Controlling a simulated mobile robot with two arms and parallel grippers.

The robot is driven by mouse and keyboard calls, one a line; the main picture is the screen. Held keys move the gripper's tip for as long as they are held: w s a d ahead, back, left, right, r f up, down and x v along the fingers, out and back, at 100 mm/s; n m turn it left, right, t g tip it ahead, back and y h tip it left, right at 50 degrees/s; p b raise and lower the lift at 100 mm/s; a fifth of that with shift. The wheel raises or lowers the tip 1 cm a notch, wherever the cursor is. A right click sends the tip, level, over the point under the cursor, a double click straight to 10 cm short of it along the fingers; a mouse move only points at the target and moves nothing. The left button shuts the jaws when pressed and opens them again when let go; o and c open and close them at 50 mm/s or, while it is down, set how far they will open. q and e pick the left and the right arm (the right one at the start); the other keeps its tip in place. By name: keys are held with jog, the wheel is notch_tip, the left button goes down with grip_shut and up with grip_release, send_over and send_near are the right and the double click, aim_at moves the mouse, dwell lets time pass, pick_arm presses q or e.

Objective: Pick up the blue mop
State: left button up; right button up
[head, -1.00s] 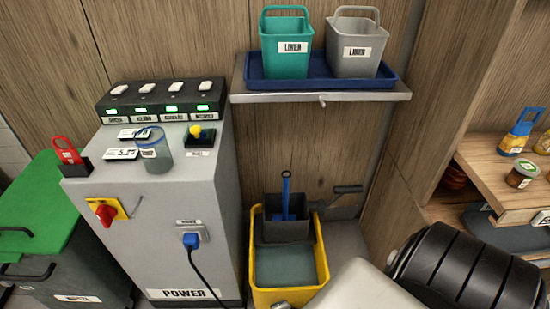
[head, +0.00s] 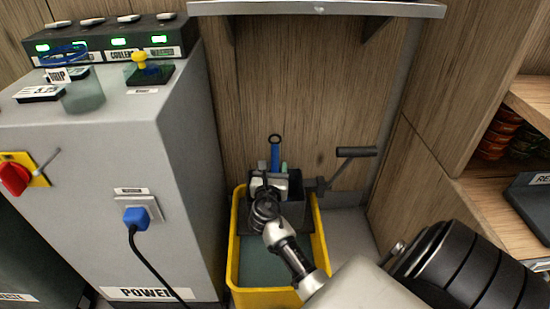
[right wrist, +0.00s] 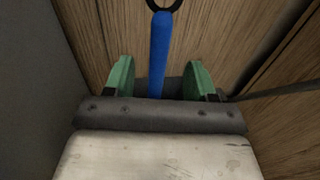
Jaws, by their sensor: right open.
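The blue mop (head: 275,156) stands upright in the dark wringer of the yellow bucket, its blue handle topped by a black ring. In the right wrist view the blue handle (right wrist: 159,55) rises between the green fingertips. My right gripper (head: 273,168) is open at the handle, with one finger on each side and gaps between. It also shows in the right wrist view (right wrist: 158,80). The mop's lower end is hidden behind my gripper and the wringer. My left gripper is not in view.
The yellow bucket (head: 320,245) stands on the floor, its wringer lever (head: 356,152) sticking out to the right. A grey power cabinet (head: 85,225) is close on the left. A shelf (head: 400,9) hangs above, and wooden shelving (head: 525,200) is at the right.

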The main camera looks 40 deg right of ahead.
aim_at(274, 160)
jog(key=x, duration=0.3)
jog(key=shift+f+b, duration=0.1)
jog(key=shift+b, duration=0.25)
jog(key=shift+w+d+f, duration=0.1)
jog(key=shift+w+d, duration=0.1)
jog(key=shift+d, duration=0.05)
jog(key=x, duration=0.1)
jog(key=b, duration=0.1)
jog(key=b+x, duration=0.1)
jog(key=shift+w+d+f, duration=0.25)
jog(key=shift+w+d+r, duration=0.1)
jog(key=shift+w+d, duration=0.25)
jog(key=shift+w+d+b, duration=0.25)
jog(key=shift+d+b, duration=0.05)
jog(key=shift+d, duration=0.05)
jog(key=shift+r, duration=0.1)
jog(key=c, duration=1)
